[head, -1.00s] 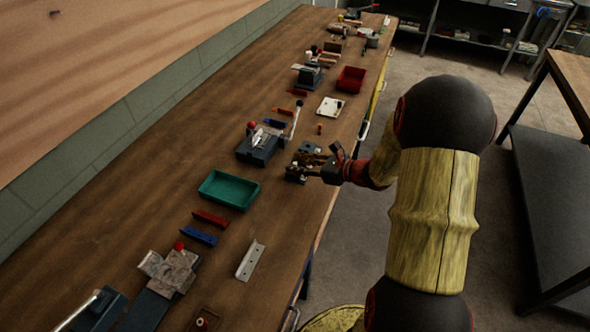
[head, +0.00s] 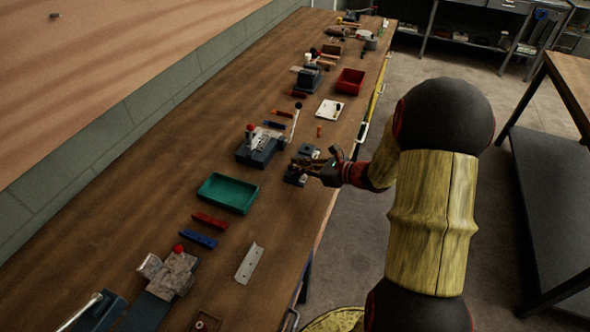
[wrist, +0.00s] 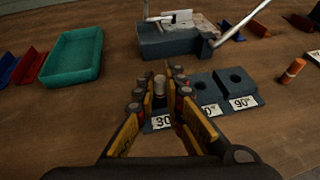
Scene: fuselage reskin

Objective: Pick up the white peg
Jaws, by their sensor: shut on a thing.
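The white peg (wrist: 160,86) shows in the wrist view as a small pale cylinder between my fingertips. My gripper (wrist: 161,82) is shut on it, with a finger on either side. The peg is at the left, "30"-labelled end of a dark block fixture (wrist: 204,88). The fingers hide its lower part, so I cannot tell whether it is seated or raised. In the head view my gripper (head: 303,165) is over the fixture near the bench's right edge; the peg cannot be made out clearly there.
A grey-blue clamp fixture (wrist: 170,42) with a metal lever stands just behind. A teal tray (wrist: 73,56) is to the left, and an orange cylinder (wrist: 293,71) to the right. A red bin (head: 351,80) is farther up the wooden bench (head: 120,225).

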